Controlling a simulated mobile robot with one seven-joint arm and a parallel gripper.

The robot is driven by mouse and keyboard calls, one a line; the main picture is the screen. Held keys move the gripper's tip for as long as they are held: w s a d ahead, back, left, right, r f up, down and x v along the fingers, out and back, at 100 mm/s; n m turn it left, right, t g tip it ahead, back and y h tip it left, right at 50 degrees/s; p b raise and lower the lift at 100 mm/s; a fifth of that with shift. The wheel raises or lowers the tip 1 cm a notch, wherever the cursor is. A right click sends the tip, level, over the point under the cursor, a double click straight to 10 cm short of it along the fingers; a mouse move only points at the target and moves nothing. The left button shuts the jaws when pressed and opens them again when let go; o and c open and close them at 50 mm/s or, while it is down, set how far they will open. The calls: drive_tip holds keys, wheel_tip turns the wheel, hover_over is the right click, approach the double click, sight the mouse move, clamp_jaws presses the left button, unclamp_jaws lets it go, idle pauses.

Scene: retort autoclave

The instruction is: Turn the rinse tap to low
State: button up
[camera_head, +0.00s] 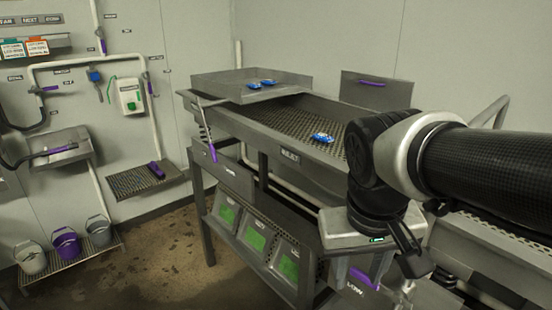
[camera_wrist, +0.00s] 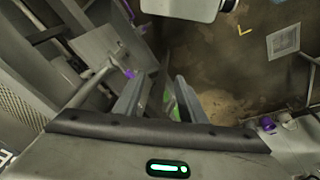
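Pipes on the left wall carry several small valves and handles. One has a purple lever (camera_head: 48,88), another a blue body (camera_head: 94,76). Their labels are too small to read, so I cannot tell which is the rinse tap or how it is set. My gripper (camera_wrist: 158,88) is open and empty in the wrist view, with a clear gap between its two fingers. In the head view it hangs at the right, pointing down in front of the steel bench, far from the wall pipes. A purple part (camera_wrist: 128,73) shows beyond the left finger.
The steel bench (camera_head: 240,118) holds a tray (camera_head: 215,85) and several blue packs (camera_head: 322,137). Green-faced bins (camera_head: 255,239) sit beneath. At left are a wall shelf (camera_head: 130,181), a white box (camera_head: 131,96) and buckets (camera_head: 67,244). The wet floor (camera_head: 165,250) between is clear.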

drive_tip(key=c, duration=0.3)
drive_tip(key=w+d+m+b, duration=0.1)
drive_tip(key=w+m, duration=0.1)
drive_tip(key=w, duration=0.1)
drive_tip(key=w+d+m+g+b, duration=0.1)
drive_tip(key=w+b, duration=0.1)
drive_tip(key=w, duration=0.1)
drive_tip(key=w+d+m+b, duration=0.1)
drive_tip(key=w+d+m, duration=0.1)
drive_tip(key=w, duration=0.1)
drive_tip(key=shift+w+d+f+m+g, duration=0.1)
drive_tip(key=shift+w+f+m+g, duration=0.2)
drive_tip(key=shift+f+g, duration=0.1)
clamp_jaws()
drive_tip(key=m+g+b, duration=0.1)
drive_tip(key=m+b, duration=0.2)
drive_tip(key=m, duration=0.1)
hover_over(365, 276)
drive_tip(key=w, duration=0.1)
wheel_tip(365, 276, down, 2)
drive_tip(key=shift+m+y, duration=0.3)
drive_tip(key=f, duration=0.4)
drive_tip(key=f+b, duration=0.1)
drive_tip(key=f, duration=0.4)
drive_tip(key=f+b, duration=0.1)
drive_tip(key=f, duration=0.3)
drive_tip(key=shift+s+f, duration=0.35)
drive_tip(key=shift+f, duration=0.05)
drive_tip(key=shift+g, duration=0.3)
